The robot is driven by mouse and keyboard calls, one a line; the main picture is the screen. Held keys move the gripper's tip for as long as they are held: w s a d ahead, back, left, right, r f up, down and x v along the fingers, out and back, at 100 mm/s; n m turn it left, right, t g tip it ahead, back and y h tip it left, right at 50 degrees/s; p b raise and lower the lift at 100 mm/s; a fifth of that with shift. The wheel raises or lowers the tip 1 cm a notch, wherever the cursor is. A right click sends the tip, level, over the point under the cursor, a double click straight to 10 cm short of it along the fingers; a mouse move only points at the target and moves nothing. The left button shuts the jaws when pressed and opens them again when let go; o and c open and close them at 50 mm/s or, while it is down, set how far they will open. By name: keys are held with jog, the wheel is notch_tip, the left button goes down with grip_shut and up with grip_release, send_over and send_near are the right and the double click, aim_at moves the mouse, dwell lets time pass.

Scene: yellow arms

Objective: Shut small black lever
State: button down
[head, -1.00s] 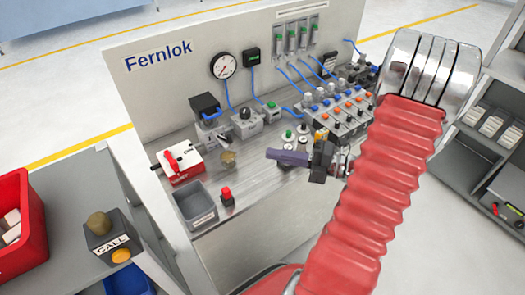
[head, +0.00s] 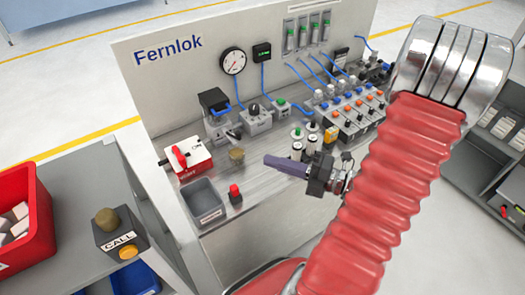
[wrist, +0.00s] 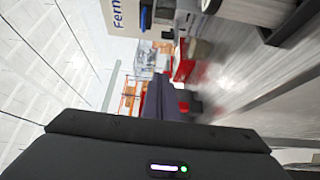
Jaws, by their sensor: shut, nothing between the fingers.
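My gripper (head: 266,160) is shut and empty, its purple-grey fingers pointing left above the front half of the metal bench. In the wrist view its fingers (wrist: 165,100) show from behind, with red and grey things beyond them. A black-topped unit (head: 213,100) stands at the bench's back left, with a small dark lever-like part (head: 234,133) at its front. A grey box with a black knob (head: 254,108) stands to its right. Which part is the small black lever is too small to tell. My gripper is to the right of and nearer than both, apart from them.
A white box with a red handle (head: 180,155), a grey bin (head: 205,203) and a red button (head: 235,193) line the bench's left side. A brass-coloured knob (head: 236,155) and black-and-white posts (head: 297,150) stand near my fingers.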

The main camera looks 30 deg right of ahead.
aim_at(240, 135)
jog(key=w+a, duration=0.2)
jog(key=w, duration=0.9)
jog(key=shift+a, duration=0.35)
jog(key=shift+w+d, duration=0.2)
jog(key=shift+d, duration=0.35)
jog(key=shift+w+d, duration=0.15)
jog(key=shift+d, duration=0.35)
